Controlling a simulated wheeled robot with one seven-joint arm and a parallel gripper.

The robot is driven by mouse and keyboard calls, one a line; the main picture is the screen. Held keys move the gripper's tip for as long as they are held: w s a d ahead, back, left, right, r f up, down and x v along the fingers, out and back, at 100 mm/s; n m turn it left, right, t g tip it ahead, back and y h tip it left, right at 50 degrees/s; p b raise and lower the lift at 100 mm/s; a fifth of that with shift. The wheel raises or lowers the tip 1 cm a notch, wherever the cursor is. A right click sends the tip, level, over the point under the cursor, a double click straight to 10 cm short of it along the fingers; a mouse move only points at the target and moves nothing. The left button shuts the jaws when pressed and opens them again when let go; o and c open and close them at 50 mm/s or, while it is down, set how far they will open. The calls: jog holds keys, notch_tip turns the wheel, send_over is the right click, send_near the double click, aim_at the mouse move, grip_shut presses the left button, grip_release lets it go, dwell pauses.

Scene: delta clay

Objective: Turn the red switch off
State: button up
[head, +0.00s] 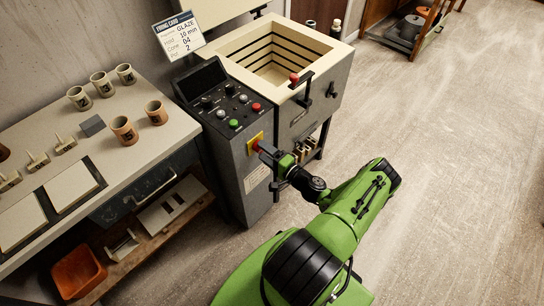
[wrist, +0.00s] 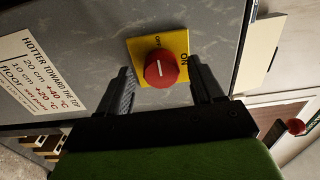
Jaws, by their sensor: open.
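The red switch (wrist: 161,69) is a round knob with a white line, on a yellow plate (wrist: 180,44) on the grey control cabinet. The plate reads OFF at the top and ON at the right in the wrist view. The white line runs roughly up and down there, on the OFF side. In the head view the switch (head: 257,145) is partly hidden by my gripper (head: 265,150). My gripper (wrist: 165,80) is open, with one finger on each side of the knob. I cannot tell whether either finger touches it.
The cabinet's sloped panel (head: 228,108) has several coloured buttons. An open kiln (head: 312,95) stands behind it, with a red-knobbed handle (head: 294,78). A table (head: 110,155) with cups and tiles is at left. The floor at right (head: 450,180) is clear.

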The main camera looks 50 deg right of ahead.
jog(key=s+p, duration=0.1)
jog(key=s, duration=1.4)
jog(key=shift+s+d+p, duration=0.2)
jog(key=shift+s+p, duration=0.05)
jog(key=shift+p, duration=0.1)
jog(key=w+a+r+n+g+y+p, duration=0.25)
jog(key=a+r+n+g, duration=0.25)
jog(key=r, duration=0.3)
jog(key=w+a+r+n+g+y+p, duration=0.1)
jog(key=w+a+r+n+g, duration=0.35)
jog(key=r, duration=0.45)
jog(key=w+a+r+n+g+y+p, duration=0.1)
jog(key=w+a+r+n+g, duration=0.1)
jog(key=a+r+n+g, duration=0.5)
jog(key=s+a+r+t+h+p, duration=0.2)
jog(key=s+a+r, duration=0.2)
jog(key=r, duration=0.5)
jog(key=s+a+r+t+h+p, duration=0.2)
jog(key=s+a+r, duration=0.3)
jog(key=s+r, duration=0.3)
notch_tip(320, 180, up, 2)
jog(key=shift+s+a+r+n+h, duration=0.3)
jog(key=shift+n+h, duration=0.15)
jog(key=shift+h, duration=0.1)
